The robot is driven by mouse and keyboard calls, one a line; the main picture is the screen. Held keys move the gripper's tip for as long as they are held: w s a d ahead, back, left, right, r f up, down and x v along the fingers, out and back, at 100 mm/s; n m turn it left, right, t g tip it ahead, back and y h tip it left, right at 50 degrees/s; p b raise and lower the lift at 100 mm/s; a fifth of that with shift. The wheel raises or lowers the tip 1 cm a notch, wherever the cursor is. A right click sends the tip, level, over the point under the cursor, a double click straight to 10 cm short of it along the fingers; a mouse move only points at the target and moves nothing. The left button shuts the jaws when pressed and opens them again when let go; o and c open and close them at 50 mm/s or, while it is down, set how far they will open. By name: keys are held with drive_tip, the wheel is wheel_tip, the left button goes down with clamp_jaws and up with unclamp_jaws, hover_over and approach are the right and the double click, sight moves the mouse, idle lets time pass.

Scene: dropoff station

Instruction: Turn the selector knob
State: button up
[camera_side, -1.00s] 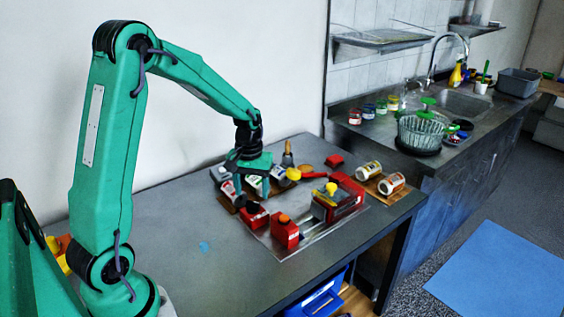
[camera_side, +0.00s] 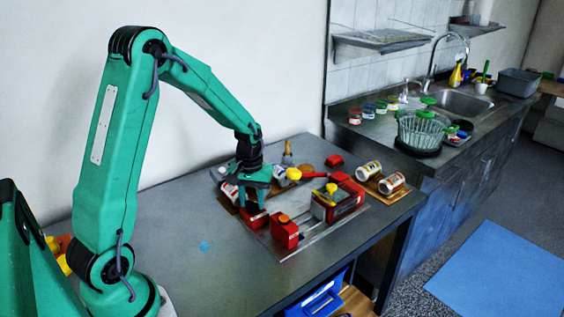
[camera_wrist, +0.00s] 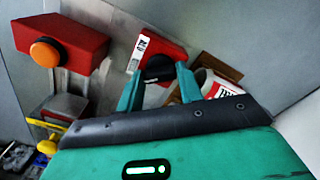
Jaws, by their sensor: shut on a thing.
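The selector knob (camera_wrist: 160,68) is black and round and sits on a small red box (camera_wrist: 172,47) with a white label. In the wrist view the knob lies between the tips of my two green fingers. My gripper (camera_wrist: 158,84) is shut on it. In the side view my gripper (camera_side: 256,203) points straight down over the same red box (camera_side: 256,220), and my fingers largely hide the knob. How far the knob is turned cannot be told.
A red box with an orange button (camera_side: 285,231) stands close by. Beyond it is a red unit with a yellow knob (camera_side: 331,188). Cans (camera_side: 391,183) lie on a wooden tray at the right. A white and red can (camera_wrist: 212,83) lies beside the knob box.

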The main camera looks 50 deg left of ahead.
drive_tip(key=shift+m, duration=0.4)
drive_tip(key=m, duration=0.2)
drive_tip(key=shift+m, duration=0.4)
drive_tip(key=m, duration=0.8)
drive_tip(key=shift+a+r+m, duration=0.1)
drive_tip(key=shift+m, duration=2.1)
drive_tip(key=o, duration=1)
